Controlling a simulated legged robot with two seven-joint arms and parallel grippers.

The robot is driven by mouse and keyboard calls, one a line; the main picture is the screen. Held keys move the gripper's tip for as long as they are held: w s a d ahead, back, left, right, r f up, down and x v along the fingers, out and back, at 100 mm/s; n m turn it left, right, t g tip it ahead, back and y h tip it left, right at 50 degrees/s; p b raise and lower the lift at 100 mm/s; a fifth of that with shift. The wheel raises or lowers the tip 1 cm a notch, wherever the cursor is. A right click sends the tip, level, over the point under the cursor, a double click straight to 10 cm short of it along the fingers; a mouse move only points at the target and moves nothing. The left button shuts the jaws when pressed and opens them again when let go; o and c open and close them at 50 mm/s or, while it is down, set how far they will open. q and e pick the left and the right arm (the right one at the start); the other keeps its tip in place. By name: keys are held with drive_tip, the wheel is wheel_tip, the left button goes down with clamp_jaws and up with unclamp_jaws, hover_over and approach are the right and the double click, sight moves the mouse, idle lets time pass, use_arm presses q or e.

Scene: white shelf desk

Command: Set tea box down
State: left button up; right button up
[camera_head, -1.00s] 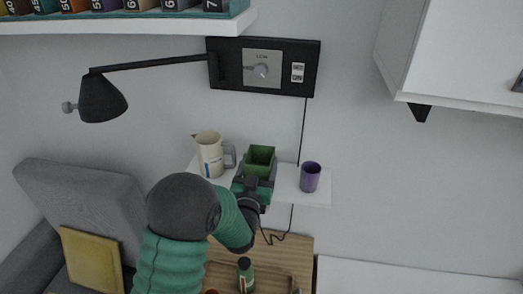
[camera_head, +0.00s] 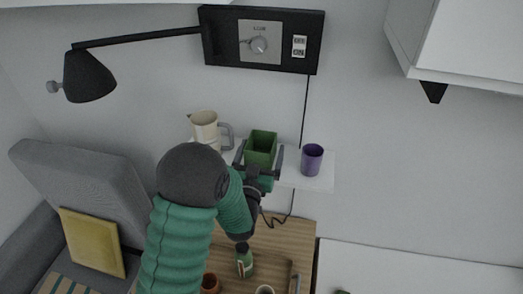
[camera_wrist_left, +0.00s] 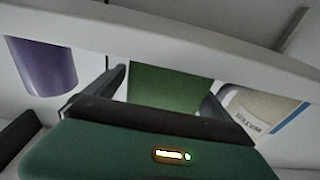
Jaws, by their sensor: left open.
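The tea box is a green, open-topped box (camera_head: 261,146) standing on the small white wall shelf (camera_head: 318,183). It also shows in the left wrist view (camera_wrist_left: 170,88), between the fingers. My left gripper (camera_head: 260,165) is open, with one finger on each side of the box's near part. In the wrist view gaps show between the fingers and the box. The lower part of the box is hidden behind my gripper in the head view. My right gripper is not in view.
A cream pitcher (camera_head: 205,131) stands left of the box and a purple cup (camera_head: 312,159) right of it. A black lamp (camera_head: 90,76) reaches out above left. A wooden surface below holds a bottle (camera_head: 244,262) and small pots (camera_head: 210,283).

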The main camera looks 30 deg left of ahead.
sight(258, 159)
use_arm(q)
drive_tip(key=shift+s, duration=0.1)
drive_tip(key=b+v, duration=0.1)
drive_tip(key=v, duration=0.3)
drive_tip(key=shift+s+f, duration=0.15)
drive_tip(key=shift+s, duration=0.1)
drive_tip(key=shift+s+d+r+p, duration=0.1)
drive_tip(key=shift+s+p, duration=0.2)
drive_tip(key=shift+s, duration=0.15)
drive_tip(key=shift+s+d+r+p, duration=0.15)
drive_tip(key=shift+s+p, duration=0.1)
drive_tip(key=shift+s, duration=0.15)
drive_tip(key=s+p, duration=0.1)
drive_tip(key=p, duration=0.5)
drive_tip(key=shift+s+d+r+p, duration=0.15)
drive_tip(key=shift+s+d+p, duration=0.15)
drive_tip(key=shift+s+p, duration=0.05)
drive_tip(key=shift+f+p+v, duration=0.2)
drive_tip(key=shift+p+v, duration=0.2)
drive_tip(key=shift+v, duration=0.55)
drive_tip(key=shift+f+p+v, duration=0.25)
drive_tip(key=shift+p+v, duration=0.15)
drive_tip(key=shift+v, duration=0.6)
drive_tip(key=shift+a, duration=0.1)
